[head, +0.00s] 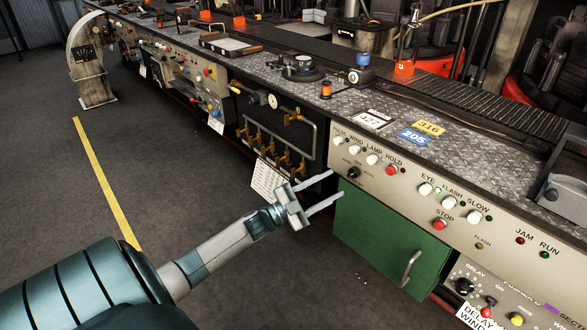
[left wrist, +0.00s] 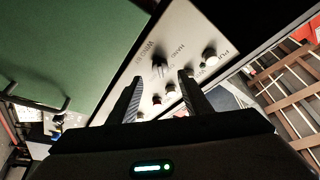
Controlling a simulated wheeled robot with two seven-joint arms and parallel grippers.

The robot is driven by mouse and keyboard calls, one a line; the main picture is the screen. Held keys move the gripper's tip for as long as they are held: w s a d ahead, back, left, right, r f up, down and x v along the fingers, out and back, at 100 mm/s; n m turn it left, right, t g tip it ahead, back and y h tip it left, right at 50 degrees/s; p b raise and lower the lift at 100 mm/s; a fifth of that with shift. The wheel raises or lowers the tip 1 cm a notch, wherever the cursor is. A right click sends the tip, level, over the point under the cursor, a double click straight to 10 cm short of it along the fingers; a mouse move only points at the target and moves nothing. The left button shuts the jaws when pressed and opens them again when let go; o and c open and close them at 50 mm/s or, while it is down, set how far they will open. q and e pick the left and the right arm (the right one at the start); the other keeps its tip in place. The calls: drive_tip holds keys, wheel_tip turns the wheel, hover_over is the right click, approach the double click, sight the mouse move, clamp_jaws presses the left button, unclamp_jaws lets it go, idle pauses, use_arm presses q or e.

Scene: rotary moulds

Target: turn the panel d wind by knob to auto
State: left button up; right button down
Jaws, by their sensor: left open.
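The wind-by knob (head: 352,172) is a small black rotary knob on the cream control panel, below the row of white buttons and above the green door. It also shows in the left wrist view (left wrist: 160,62), beyond the gap between my fingertips, near lettering that appears to read WIND BY and HAND. Its pointer setting is too small to tell. My left gripper (head: 337,184) is open and empty, fingers directed at the knob from the left. In the left wrist view its fingertips (left wrist: 160,77) lie either side of the knob's line, apparently short of it. My right gripper is not in view.
White buttons (head: 354,150) and a red button (head: 392,170) sit close to the knob. The green door (head: 385,235) with a metal handle lies just below. Pipes and brass valves (head: 285,140) are at the left. Open floor (head: 170,150) lies further left.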

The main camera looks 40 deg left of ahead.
use_arm(q)
drive_tip(key=v, duration=1.1)
drive_tip(key=shift+s, duration=0.25)
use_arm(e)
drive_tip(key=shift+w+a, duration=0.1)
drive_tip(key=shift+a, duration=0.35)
use_arm(q)
drive_tip(key=shift+a+f, duration=0.1)
drive_tip(key=shift+a, duration=0.05)
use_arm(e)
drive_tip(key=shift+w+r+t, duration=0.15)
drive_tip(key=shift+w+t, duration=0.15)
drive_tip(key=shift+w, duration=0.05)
